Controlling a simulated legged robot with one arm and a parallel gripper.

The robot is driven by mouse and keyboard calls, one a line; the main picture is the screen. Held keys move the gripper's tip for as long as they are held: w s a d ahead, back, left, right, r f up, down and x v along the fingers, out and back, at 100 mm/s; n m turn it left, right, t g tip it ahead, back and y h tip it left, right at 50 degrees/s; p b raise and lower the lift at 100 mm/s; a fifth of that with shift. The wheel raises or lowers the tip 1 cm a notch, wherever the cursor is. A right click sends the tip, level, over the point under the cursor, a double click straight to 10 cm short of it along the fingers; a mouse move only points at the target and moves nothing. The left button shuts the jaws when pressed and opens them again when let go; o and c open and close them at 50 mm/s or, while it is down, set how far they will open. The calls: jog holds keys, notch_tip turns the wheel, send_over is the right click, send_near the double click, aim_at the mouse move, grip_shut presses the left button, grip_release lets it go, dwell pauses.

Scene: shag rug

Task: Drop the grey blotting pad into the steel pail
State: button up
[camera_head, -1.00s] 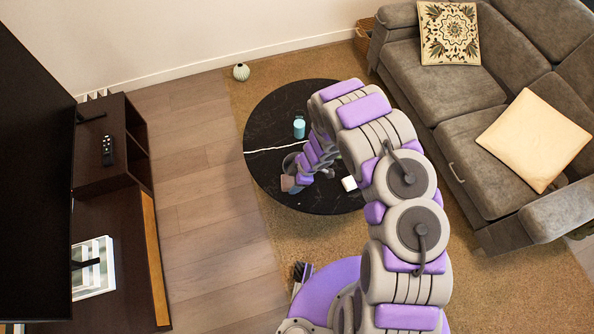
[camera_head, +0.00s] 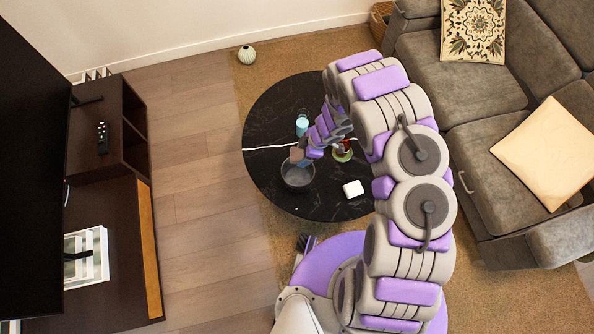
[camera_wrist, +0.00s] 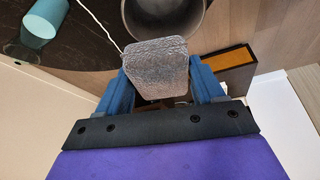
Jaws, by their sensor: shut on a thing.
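My gripper (camera_wrist: 158,85) is shut on the grey blotting pad (camera_wrist: 157,68), a rounded slab with a crinkled silvery face, held between two blue fingers. In the head view the pad (camera_head: 297,155) shows small at the end of my arm, by the far rim of the steel pail. The steel pail (camera_head: 298,180) is a dark grey round vessel on the black table. In the wrist view the pail (camera_wrist: 190,30) lies beyond the pad, which overlaps its near rim in the picture. I cannot tell the height of the pad above the rim.
The round black table (camera_head: 265,115) also carries a teal cup (camera_head: 302,127), a small white block (camera_head: 353,189) and a green-and-red item (camera_head: 342,152) partly behind my arm. A grey sofa (camera_head: 480,95) stands right, a dark TV cabinet (camera_head: 110,165) left. Wooden floor between is clear.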

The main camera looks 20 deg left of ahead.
jog(key=f+b, duration=0.3)
jog(key=f, duration=0.1)
jog(key=shift+d+f, duration=0.1)
jog(key=shift+d, duration=0.1)
jog(key=shift+a+f+b, duration=0.2)
jog(key=shift+f+b, duration=0.15)
jog(key=shift+f, duration=0.25)
jog(key=o, duration=1)
jog(key=shift+d, duration=0.1)
jog(key=p+v, duration=0.3)
jog(key=v, duration=1.4)
jog(key=shift+d+r+p, duration=0.1)
jog(key=shift+r+p, duration=0.15)
jog(key=shift+p, duration=0.15)
jog(key=shift+w, duration=0.15)
